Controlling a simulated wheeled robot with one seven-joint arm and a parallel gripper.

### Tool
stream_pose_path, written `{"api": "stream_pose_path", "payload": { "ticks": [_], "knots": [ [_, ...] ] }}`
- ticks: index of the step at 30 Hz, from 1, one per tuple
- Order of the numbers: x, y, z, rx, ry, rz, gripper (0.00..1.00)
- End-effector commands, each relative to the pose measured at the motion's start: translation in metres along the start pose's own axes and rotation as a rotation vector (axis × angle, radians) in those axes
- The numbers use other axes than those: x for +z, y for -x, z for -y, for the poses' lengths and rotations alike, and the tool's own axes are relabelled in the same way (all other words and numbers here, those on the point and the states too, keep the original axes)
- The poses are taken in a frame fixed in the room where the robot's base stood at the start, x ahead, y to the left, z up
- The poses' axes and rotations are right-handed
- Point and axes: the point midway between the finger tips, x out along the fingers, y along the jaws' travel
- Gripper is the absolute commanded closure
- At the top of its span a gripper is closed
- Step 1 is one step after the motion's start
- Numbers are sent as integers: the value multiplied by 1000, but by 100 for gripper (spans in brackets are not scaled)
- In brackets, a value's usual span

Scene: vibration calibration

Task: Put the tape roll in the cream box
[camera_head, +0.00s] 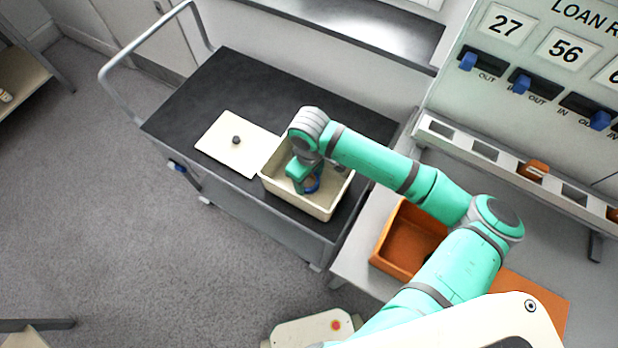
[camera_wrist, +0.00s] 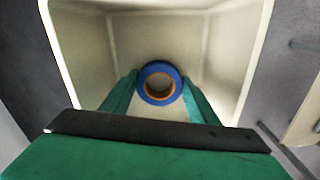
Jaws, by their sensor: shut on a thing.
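The cream box (camera_head: 322,211) stands open on the dark top of a cart. My gripper (camera_head: 308,186) points down inside the box's opening. The blue tape roll (camera_head: 313,187) shows at the gripper's fingers, within the box walls. In the wrist view, my gripper (camera_wrist: 159,90) is shut on the tape roll (camera_wrist: 145,75), a blue ring with an orange-brown core, with a green finger at each side. The cream box walls (camera_wrist: 85,45) surround it in that view. I cannot tell whether the roll touches the box floor.
A flat cream lid (camera_head: 220,152) with a dark knob lies on the cart (camera_head: 225,85), left of the box. An orange tray (camera_head: 395,250) sits on the grey table to the right. A panel (camera_head: 550,60) with numbers and blue switches stands behind it. The cart's far left top is clear.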

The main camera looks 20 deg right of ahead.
Motion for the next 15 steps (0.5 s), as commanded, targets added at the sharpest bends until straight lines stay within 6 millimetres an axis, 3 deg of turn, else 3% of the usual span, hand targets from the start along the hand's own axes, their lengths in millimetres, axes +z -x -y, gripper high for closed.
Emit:
{"api": "stream_pose_path", "payload": {
  "ticks": [12, 13, 15],
  "knots": [
    [0, -6, 0, 0, 0, 0, 68],
    [0, -6, 0, 0, 0, 0, 41],
    [0, -6, 0, 0, 0, 0, 27]
  ]
}}
